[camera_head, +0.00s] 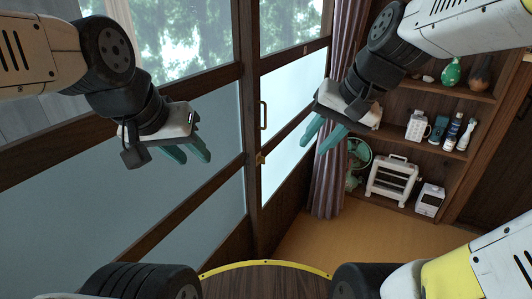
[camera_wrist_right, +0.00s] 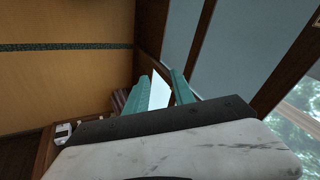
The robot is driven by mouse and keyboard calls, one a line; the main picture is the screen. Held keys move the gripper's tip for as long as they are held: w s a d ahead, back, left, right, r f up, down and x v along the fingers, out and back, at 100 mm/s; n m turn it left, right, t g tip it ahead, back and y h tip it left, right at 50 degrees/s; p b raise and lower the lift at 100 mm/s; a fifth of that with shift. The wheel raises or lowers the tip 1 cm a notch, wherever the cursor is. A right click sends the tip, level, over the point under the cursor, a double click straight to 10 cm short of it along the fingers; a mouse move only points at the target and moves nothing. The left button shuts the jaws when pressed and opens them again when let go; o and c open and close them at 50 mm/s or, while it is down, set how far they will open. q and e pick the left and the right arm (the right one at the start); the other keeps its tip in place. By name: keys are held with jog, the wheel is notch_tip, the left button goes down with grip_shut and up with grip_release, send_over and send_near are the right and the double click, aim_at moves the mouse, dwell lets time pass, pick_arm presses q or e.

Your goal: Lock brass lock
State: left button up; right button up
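The brass lock (camera_head: 260,158) is a small gold-coloured piece on the dark wooden frame where the sliding door panels meet, below a dark door handle (camera_head: 263,115). Whether it is locked cannot be told at this size. My left gripper (camera_head: 192,155) is to the left of the lock, in front of the frosted panel, with its teal fingers apart and nothing between them. My right gripper (camera_head: 321,136) is to the right of the lock, its teal fingers also apart and empty. In the right wrist view the right fingers (camera_wrist_right: 164,90) show a gap between them. Neither gripper touches the lock.
Dark-framed glass doors (camera_head: 185,205) fill the left. A purple curtain (camera_head: 329,185) hangs at their right. A wooden shelf (camera_head: 400,205) with bottles, vases and a white rack (camera_head: 392,182) stands at the right. The tatami floor (camera_head: 350,240) between is clear.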

jog(key=w+a+f+m+g+y, duration=0.1)
jog(key=w+a+f+m+y, duration=0.25)
jog(key=w, duration=0.45)
jog(key=w+a+f+m+g+y, duration=0.1)
jog(key=w+a+f+m+y, duration=0.2)
jog(key=w, duration=0.5)
jog(key=w+a+f+m+g+y, duration=0.1)
jog(key=w+f+m, duration=0.2)
jog(key=w+f, duration=0.35)
jog(key=w+f+m+t+y, duration=0.25)
jog(key=w+f+m, duration=0.25)
jog(key=w+f, duration=0.3)
jog(key=m+t+y, duration=0.1)
jog(key=m+t, duration=0.4)
jog(key=m, duration=0.3)
send_near(263, 161)
jog(key=x, duration=0.9)
jog(key=shift+w+d+r, duration=0.1)
jog(key=shift+d, duration=0.2)
grip_shut()
